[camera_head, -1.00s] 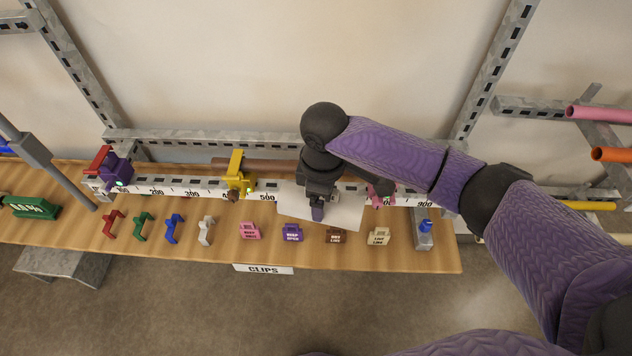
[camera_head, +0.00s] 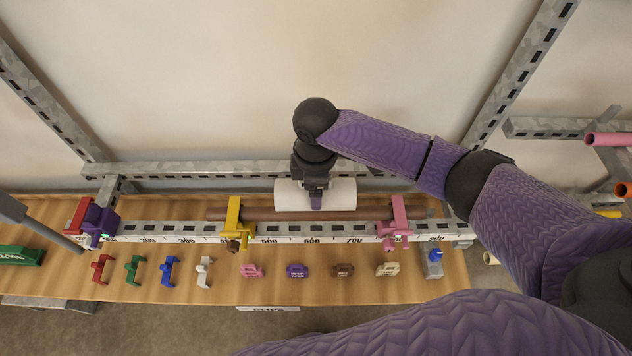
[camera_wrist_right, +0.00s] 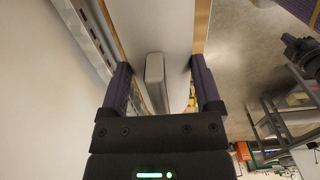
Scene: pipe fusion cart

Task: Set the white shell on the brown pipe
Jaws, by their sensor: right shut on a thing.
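The white shell (camera_head: 340,194) is in my right gripper (camera_head: 316,201), over the far side of the brown pipe (camera_head: 370,214). It lies lengthwise along the pipe, and I cannot tell whether it touches it. In the right wrist view the shell (camera_wrist_right: 133,22) runs between the two fingers of my right gripper (camera_wrist_right: 160,80), with a raised bar along its middle. The pipe passes through the yellow clamp (camera_head: 232,222) and the pink clamp (camera_head: 398,222).
A numbered rail (camera_head: 290,230) runs in front of the pipe. Several coloured clips, such as the blue one (camera_head: 168,270), and small labelled blocks, such as the purple one (camera_head: 297,270), line the wooden bench (camera_head: 220,290). A purple-and-red piece (camera_head: 95,224) stands at the rail's left end.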

